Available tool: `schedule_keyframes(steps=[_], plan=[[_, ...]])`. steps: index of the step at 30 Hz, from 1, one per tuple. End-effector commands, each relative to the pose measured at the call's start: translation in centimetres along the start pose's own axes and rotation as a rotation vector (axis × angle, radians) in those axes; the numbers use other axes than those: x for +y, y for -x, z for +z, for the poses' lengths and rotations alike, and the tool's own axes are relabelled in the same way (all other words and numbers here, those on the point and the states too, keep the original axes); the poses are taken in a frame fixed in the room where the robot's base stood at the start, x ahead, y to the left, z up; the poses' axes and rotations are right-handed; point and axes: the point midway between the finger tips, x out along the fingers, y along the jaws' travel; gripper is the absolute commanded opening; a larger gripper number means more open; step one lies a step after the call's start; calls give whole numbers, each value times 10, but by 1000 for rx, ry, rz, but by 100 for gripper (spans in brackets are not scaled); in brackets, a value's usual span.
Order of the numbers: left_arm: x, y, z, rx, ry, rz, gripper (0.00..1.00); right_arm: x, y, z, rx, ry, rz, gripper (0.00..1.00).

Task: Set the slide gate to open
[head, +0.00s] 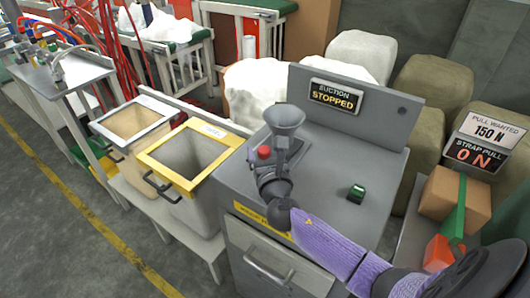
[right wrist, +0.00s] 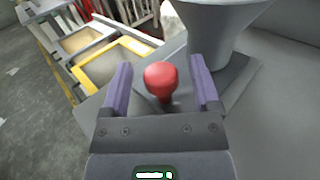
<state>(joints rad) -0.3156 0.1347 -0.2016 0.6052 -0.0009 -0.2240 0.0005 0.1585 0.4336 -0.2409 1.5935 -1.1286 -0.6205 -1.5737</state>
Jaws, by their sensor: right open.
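A red knob (head: 263,152), which looks like the slide gate's handle, stands on the grey machine (head: 225,183), just left of the grey funnel (head: 284,118). In the right wrist view the knob (right wrist: 160,78) shows between the two purple fingers of my right gripper (right wrist: 160,66), with a gap on each side. The right gripper (head: 268,168) is open and reaches the knob from the near side. The funnel (right wrist: 215,30) rises close beside the right finger. The gate plate is mostly hidden, so I cannot tell its position. My left gripper is out of view.
A yellow-rimmed bin (head: 230,146) and a grey-rimmed bin (head: 105,133) stand left.

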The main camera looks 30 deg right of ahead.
Motion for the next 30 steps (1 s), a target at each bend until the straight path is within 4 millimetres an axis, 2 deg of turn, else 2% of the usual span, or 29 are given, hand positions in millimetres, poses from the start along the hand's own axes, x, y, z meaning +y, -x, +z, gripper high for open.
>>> schedule_keyframes(steps=[1,2,12,30], plan=[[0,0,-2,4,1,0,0,0,0,0,0,0,0,79],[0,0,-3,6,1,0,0,0,0,0,0,0,0,73],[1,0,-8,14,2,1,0,0,0,0,1,0,0,1],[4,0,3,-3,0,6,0,0,1,0,1,-1,-1,0]])
